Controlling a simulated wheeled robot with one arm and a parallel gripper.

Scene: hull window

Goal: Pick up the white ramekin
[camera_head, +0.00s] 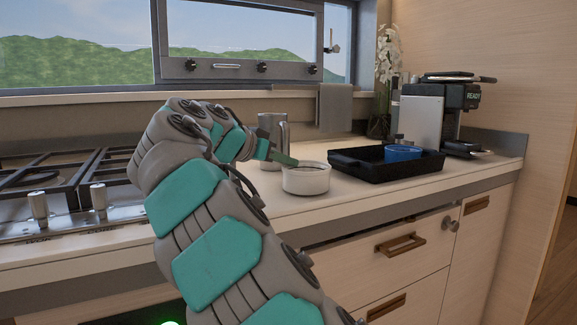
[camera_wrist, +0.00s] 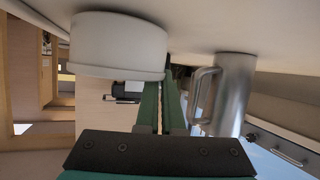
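The white ramekin (camera_head: 306,182) appears to rest upright on the counter, left of the black tray. In the wrist view, which is upside down, the ramekin (camera_wrist: 118,45) fills the upper left. My gripper (camera_head: 288,160) reaches its rim from the left. In the wrist view, the green fingers of my gripper (camera_wrist: 163,82) are close together, with the ramekin's wall at their tips. One finger goes inside the rim, hidden by the wall, and the other lies outside. The fingers look shut on the wall.
A metal mug (camera_head: 273,133) stands close behind the ramekin; in the wrist view the mug (camera_wrist: 232,95) is just right of the fingers. The black tray (camera_head: 372,168) holds a blue bowl (camera_head: 402,153). A coffee machine (camera_head: 452,107) is at right, a stove (camera_head: 75,185) at left.

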